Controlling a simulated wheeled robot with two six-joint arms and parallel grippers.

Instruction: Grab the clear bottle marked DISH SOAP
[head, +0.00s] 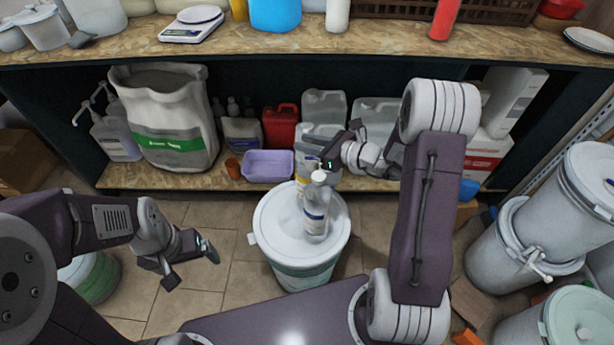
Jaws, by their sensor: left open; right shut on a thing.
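A clear bottle (315,223) with a white cap and a blue-and-white label stands upright on the white lid of a drum (273,222). Its lettering is too small to read. Behind it is a second bottle (304,163) with a yellow label, partly hidden by the clear bottle. My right gripper (338,148) reaches in from the right behind the clear bottle's cap and appears shut on the yellow-labelled bottle; the contact is partly hidden. My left gripper (190,264) is open and empty, low over the floor to the left of the drum.
Behind, a low shelf holds a large white sack (165,120), a lilac tub (268,165), a red canister (280,127) and several jugs. A worktop (300,40) runs above it. Large grey drums (530,240) crowd the right.

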